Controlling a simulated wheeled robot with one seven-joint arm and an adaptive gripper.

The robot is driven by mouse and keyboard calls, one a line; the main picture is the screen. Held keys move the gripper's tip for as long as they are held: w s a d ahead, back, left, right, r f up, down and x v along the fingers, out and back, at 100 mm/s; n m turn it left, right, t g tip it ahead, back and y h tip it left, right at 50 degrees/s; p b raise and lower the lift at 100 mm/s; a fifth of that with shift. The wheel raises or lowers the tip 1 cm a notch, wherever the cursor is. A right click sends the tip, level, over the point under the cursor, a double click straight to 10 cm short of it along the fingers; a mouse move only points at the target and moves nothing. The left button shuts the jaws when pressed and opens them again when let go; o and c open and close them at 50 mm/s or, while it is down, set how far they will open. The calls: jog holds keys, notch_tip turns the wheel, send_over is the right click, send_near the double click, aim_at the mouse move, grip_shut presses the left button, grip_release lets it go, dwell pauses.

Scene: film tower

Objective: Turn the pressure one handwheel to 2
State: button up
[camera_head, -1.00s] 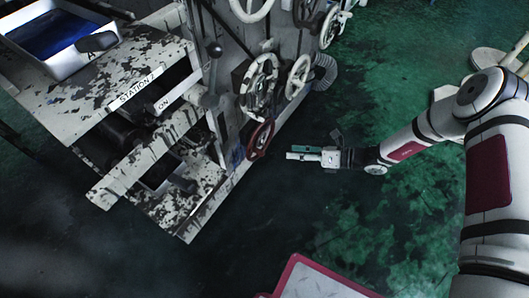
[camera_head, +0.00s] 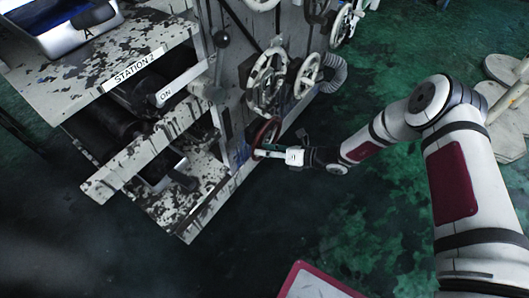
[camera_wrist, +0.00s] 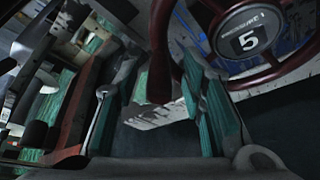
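The dark red pressure one handwheel (camera_head: 266,127) is low on the side of the machine. In the wrist view the same handwheel (camera_wrist: 272,77) is at the upper right. Its hub label (camera_wrist: 248,40) reads PRESSURE 1, partly blurred, with a large 5. My gripper (camera_head: 268,153) is at the wheel's lower edge.
Cream handwheels (camera_head: 267,82) are mounted above the red one, with a grey ribbed hose (camera_head: 333,72) beside them. The Station 2 shelf (camera_head: 75,75) is on the left.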

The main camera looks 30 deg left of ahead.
jog(key=shift+a+f, duration=0.1)
jog(key=shift+a, duration=0.25)
grip_shut()
jog(key=shift+s, duration=0.1)
